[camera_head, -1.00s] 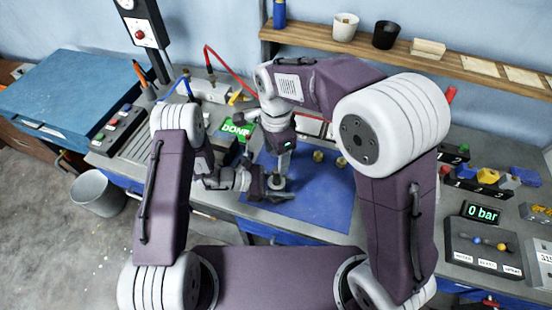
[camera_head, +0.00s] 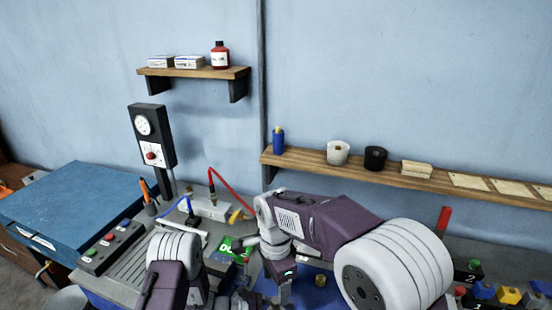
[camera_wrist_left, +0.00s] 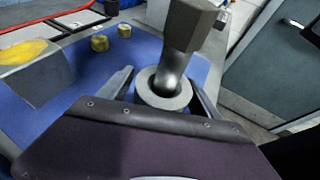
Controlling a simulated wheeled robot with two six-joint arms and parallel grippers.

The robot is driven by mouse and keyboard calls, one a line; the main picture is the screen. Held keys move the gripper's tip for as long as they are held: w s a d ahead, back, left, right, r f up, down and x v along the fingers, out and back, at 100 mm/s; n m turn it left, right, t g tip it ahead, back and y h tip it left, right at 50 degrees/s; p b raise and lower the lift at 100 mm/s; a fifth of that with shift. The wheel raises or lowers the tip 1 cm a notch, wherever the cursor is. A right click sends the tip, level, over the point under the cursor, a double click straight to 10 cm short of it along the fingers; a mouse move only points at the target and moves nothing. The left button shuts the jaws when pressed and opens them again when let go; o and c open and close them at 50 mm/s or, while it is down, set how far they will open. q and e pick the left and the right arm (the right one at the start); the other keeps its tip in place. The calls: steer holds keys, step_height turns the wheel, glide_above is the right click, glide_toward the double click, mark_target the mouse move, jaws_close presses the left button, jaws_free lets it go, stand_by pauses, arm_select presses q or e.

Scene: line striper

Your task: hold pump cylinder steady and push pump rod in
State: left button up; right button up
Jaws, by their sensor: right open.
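The pump cylinder (camera_wrist_left: 158,97) shows in the left wrist view as a grey round flange with a central opening, standing over the blue mat (camera_wrist_left: 95,62). The pump rod (camera_wrist_left: 178,58) is grey with a dark blocky head and rises from the opening, leaning slightly right in that view. My left gripper (camera_wrist_left: 163,82) has one finger on each side of the cylinder, and its contact is partly hidden by its own body. In the head view my right gripper (camera_head: 283,296) points down at the bottom edge, open. Its fingertips and the cylinder are cut off there.
A wooden shelf (camera_head: 310,158) with cups runs along the wall. Two small brass pieces (camera_wrist_left: 112,37) lie on the mat.

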arm_select(q)
steer(key=w+v, duration=0.1)
steer(key=v, duration=1.1)
steer(key=s+a+m+g+y+b, duration=0.1)
steer(key=s+m+g+y+b, duration=0.1)
steer(key=s+m+g+y, duration=0.4)
steer(key=s+a+r+m+t+y, duration=0.1)
steer(key=s+a+m+t+y, duration=0.1)
steer(key=m, duration=0.4)
steer(key=s+a+r+m+t+y+b, duration=0.1)
steer(key=s+a+r+m+t+y, duration=0.1)
steer(key=a+m+t+y, duration=0.2)
steer(key=a+m+y, duration=0.1)
steer(key=a+m, duration=0.1)
steer(key=shift+r+m+b, duration=0.3)
arm_select(e)
steer(key=s+d+f+n, duration=0.5)
steer(key=d+n, duration=0.1)
steer(key=d, duration=0.3)
steer(key=s+d+f+n+t, duration=0.1)
steer(key=s+d+f+n, duration=0.3)
steer(key=d, duration=0.5)
steer(key=shift+s+f+n, duration=0.35)
steer(key=shift+f+n, duration=0.4)
steer(key=shift+n, duration=0.45)
arm_select(q)
steer(key=shift+s+a, duration=0.15)
arm_select(e)
steer(key=shift+s, duration=0.1)
